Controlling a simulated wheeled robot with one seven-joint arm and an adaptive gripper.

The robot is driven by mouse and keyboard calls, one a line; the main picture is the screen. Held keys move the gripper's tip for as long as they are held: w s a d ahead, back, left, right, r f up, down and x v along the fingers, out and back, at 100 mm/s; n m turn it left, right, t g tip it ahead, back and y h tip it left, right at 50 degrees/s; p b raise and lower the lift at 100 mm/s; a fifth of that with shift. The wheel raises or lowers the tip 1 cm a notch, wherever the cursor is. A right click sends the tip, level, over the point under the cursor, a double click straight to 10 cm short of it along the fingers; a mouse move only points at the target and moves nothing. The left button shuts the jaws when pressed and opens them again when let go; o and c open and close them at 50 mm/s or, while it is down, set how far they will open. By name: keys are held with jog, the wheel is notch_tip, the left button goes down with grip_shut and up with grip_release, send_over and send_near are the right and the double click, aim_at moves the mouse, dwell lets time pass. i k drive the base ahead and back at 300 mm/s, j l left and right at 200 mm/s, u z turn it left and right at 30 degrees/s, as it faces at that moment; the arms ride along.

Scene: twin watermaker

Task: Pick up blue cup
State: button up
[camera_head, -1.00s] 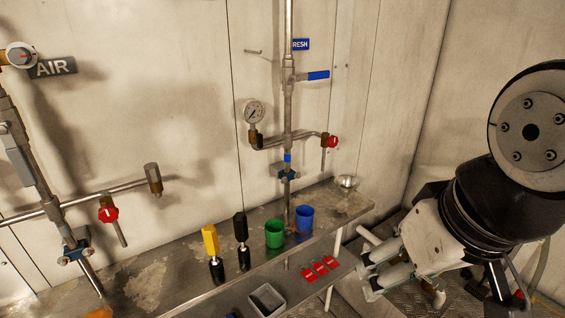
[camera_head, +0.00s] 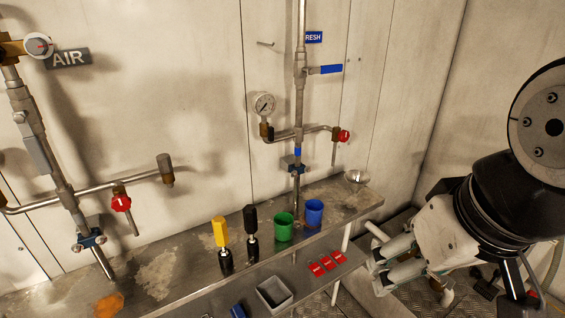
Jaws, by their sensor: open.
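The blue cup (camera_head: 314,213) stands upright on the metal bench, just right of the green cup (camera_head: 284,227) and close beside it. My gripper (camera_head: 376,277) is at the right, beyond the bench's right end and lower in the picture than the cup. Its fingers point left and are open, with nothing seen between them. The gripper is clear of the blue cup.
A yellow-handled tool (camera_head: 221,236) and a black-handled tool (camera_head: 251,227) stand left of the cups. A grey square container (camera_head: 274,293) and red pieces (camera_head: 327,264) are in front. A vertical pipe (camera_head: 299,110) with a red valve knob (camera_head: 344,136) rises behind. A metal bowl (camera_head: 357,177) sits at the back right.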

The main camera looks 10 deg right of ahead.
aim_at(313, 208)
jog(key=i+j+u, duration=0.15)
jog(key=j+u, duration=0.2)
jog(key=i+j+u, duration=0.15)
jog(key=j+u, duration=0.2)
jog(key=j, duration=0.1)
